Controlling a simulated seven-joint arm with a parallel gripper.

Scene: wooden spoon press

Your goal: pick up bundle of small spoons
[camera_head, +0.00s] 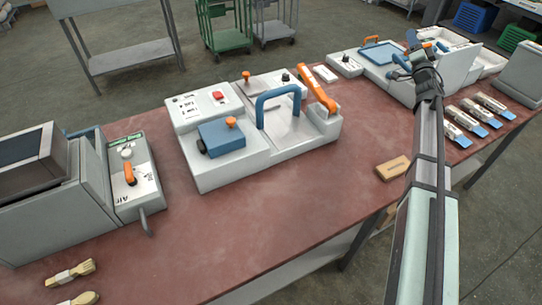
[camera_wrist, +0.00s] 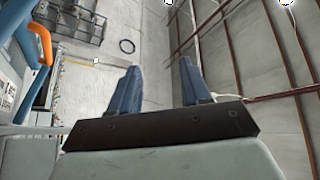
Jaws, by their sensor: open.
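Two small pale wooden pieces lie on the red-brown table (camera_head: 300,225) at the near left. One is a wooden bundle (camera_head: 70,272) with several heads at its right end. The other is a wooden piece (camera_head: 80,298) with a rounded end, partly cut off by the bottom edge. I cannot tell from their size which is the small-spoon bundle. My gripper (camera_head: 412,42) is at the far right, raised near the white machine and far from both. In the wrist view my gripper (camera_wrist: 157,75) has its two blue fingers spread with nothing between them.
A grey-white press with a blue handle (camera_head: 278,100) stands mid-table. A small wooden block (camera_head: 393,168) lies near the front edge. The front middle is clear.

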